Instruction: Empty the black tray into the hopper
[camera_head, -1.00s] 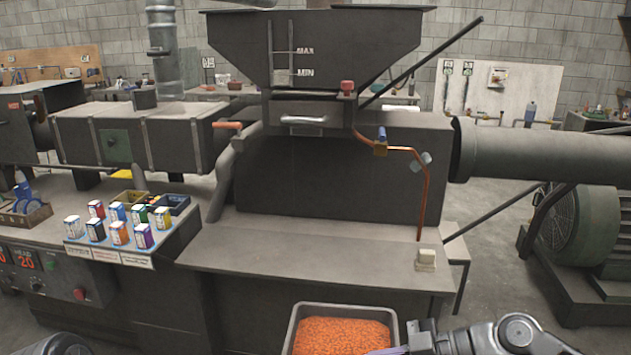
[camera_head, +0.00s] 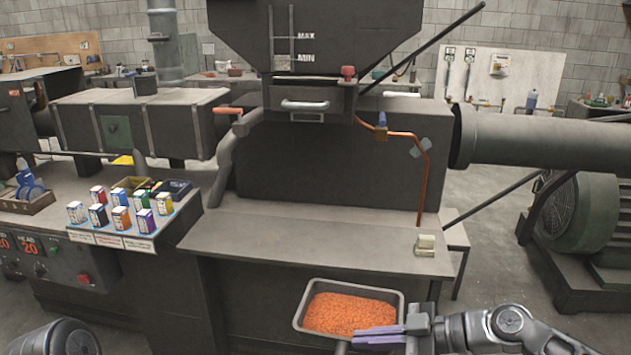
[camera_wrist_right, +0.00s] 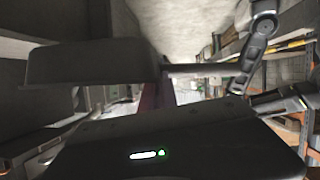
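The black tray (camera_head: 399,306) holds a layer of orange pellets (camera_head: 350,313) and is near the bottom centre of the head view, in front of the table. It is slightly turned in the picture. Its dark outer side fills the upper left of the right wrist view (camera_wrist_right: 95,62). My right gripper (camera_head: 358,337) has its purple fingers together at the tray's near right rim.
The table (camera_head: 300,242) lies between the tray and the machine, mostly bare, with a small pale block (camera_head: 425,244) at its right. A copper pipe (camera_head: 426,175) and a thick horizontal pipe (camera_head: 540,140) are on the right. Several small boxes (camera_head: 120,218) stand on the left panel.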

